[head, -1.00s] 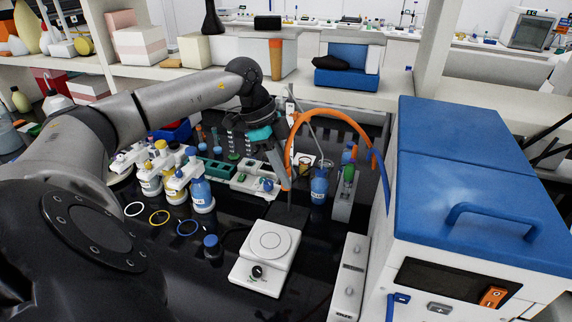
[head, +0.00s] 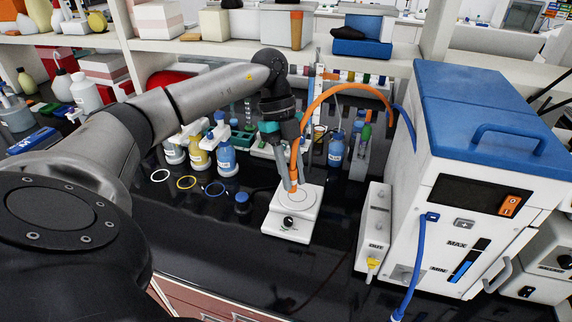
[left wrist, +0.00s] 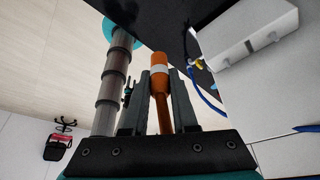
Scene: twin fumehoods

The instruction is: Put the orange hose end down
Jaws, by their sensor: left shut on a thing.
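The orange hose (head: 325,92) arches up from my left gripper (head: 293,184) and over to the right, towards the blue-topped machine. My left gripper is shut on the hose and points down over the white stirrer plate (head: 312,222). I cannot tell whether the hose touches the plate. In the left wrist view, the orange hose end (left wrist: 160,62), with a white band, sticks out between the two fingers (left wrist: 158,90). My right gripper is not in view.
Blue-labelled bottles (head: 226,160) stand left of the plate, and another bottle (head: 336,152) stands behind it. Coloured rings (head: 187,182) lie on the black bench. The blue-topped machine (head: 450,190) and a white box (head: 374,225) stand at right. The front bench (head: 210,245) is clear.

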